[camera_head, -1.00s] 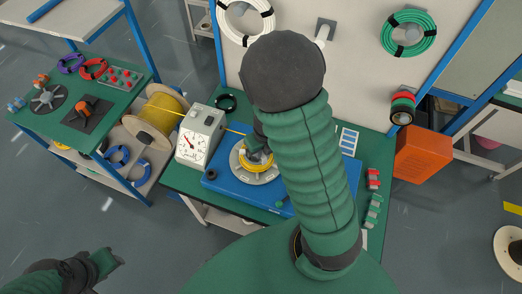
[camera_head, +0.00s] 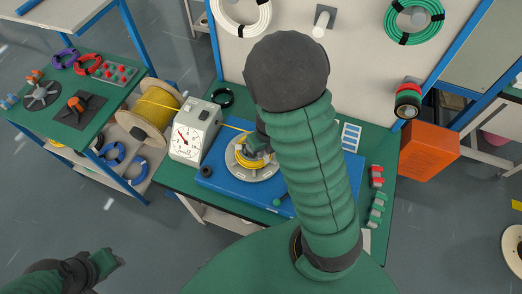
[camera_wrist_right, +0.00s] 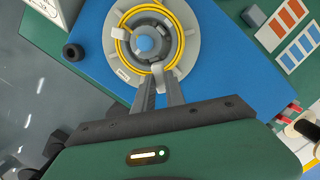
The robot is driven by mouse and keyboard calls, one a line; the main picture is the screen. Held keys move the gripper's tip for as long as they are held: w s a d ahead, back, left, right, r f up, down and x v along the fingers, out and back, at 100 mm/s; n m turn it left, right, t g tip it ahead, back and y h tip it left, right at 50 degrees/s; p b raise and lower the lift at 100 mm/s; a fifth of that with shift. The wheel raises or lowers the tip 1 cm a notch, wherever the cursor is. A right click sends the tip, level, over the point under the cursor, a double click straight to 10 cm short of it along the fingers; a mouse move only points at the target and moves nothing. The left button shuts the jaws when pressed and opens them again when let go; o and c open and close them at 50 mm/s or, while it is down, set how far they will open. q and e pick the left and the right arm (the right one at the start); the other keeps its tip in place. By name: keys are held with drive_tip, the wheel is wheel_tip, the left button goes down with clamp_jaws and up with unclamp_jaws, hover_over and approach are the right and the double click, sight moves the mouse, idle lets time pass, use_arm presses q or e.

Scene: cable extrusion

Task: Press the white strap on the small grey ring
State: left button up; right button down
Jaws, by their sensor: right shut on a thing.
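A pale grey round plate (camera_wrist_right: 188,60) carries a yellow cable coil (camera_wrist_right: 181,27) around a small grey ring (camera_wrist_right: 163,52) with a blue hub (camera_wrist_right: 145,44). The white strap (camera_wrist_right: 157,69) is at the coil's near side in the right wrist view. My right gripper (camera_wrist_right: 160,84) is shut on it, fingers reaching over the plate's near edge. I cannot tell whether the strap touches the ring. In the head view my right gripper (camera_head: 256,144) is over the coil, partly hidden by my arm. My left gripper (camera_head: 110,260) is far from the bench at lower left; its jaw state is unclear.
The plate is on a blue board (camera_head: 222,184) on the green bench. A dial gauge box (camera_head: 193,132) stands to its left, with a yellow cable spool (camera_head: 155,112) beyond. A black ring (camera_wrist_right: 73,52) is on the board's left. Red and green parts (camera_head: 376,190) lie at right.

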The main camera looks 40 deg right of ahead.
drive_tip(key=shift+d+f, duration=0.1)
drive_tip(key=shift+d, duration=0.25)
drive_tip(key=shift+a+r+p, duration=0.25)
drive_tip(key=shift+a+p, duration=0.05)
drive_tip(key=shift+a, duration=0.85)
drive_tip(key=shift+d+f, duration=0.15)
drive_tip(key=shift+f, duration=0.05)
use_arm(q)
drive_tip(key=shift+d+r, duration=0.2)
drive_tip(key=shift+r, duration=0.3)
drive_tip(key=shift+a+r, duration=0.1)
drive_tip(key=shift+a, duration=0.05)
use_arm(e)
drive_tip(key=shift+r, duration=0.1)
use_arm(q)
drive_tip(key=shift+a, duration=0.15)
drive_tip(key=shift+d, duration=0.2)
use_arm(e)
drive_tip(key=shift+d, duration=0.1)
